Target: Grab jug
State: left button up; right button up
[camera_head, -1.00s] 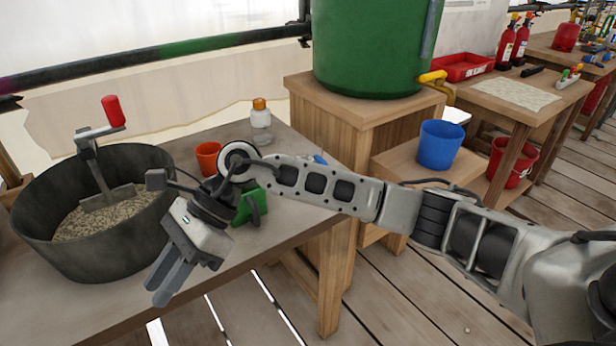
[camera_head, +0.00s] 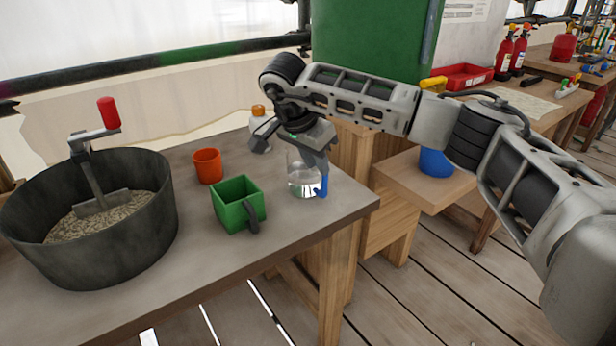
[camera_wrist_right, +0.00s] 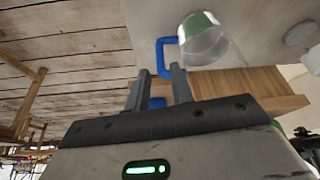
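The clear jug (camera_head: 303,180) with a blue handle (camera_head: 322,187) stands upright on the workbench near its right end. Its upper part is partly hidden behind my right gripper (camera_head: 316,160). In the right wrist view the jug (camera_wrist_right: 205,42) is ahead, with the blue handle (camera_wrist_right: 163,56) just beyond the fingertips. My right gripper (camera_wrist_right: 160,78) is open there, its two fingers apart with nothing held. Whether a fingertip touches the handle is unclear. My left gripper is not in view.
A green square container (camera_head: 238,205) with a dark handle stands left of the jug, near an orange cup (camera_head: 208,166). A large dark tub (camera_head: 110,240) with a red-handled tool is at left. An orange-capped bottle (camera_head: 258,112) stands behind. The workbench's front strip (camera_head: 215,265) is clear.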

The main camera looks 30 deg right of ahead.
aim_at(323, 180)
jog(key=x, duration=0.7)
jog(key=shift+b, duration=0.3)
jog(key=shift+r, duration=0.1)
grip_shut()
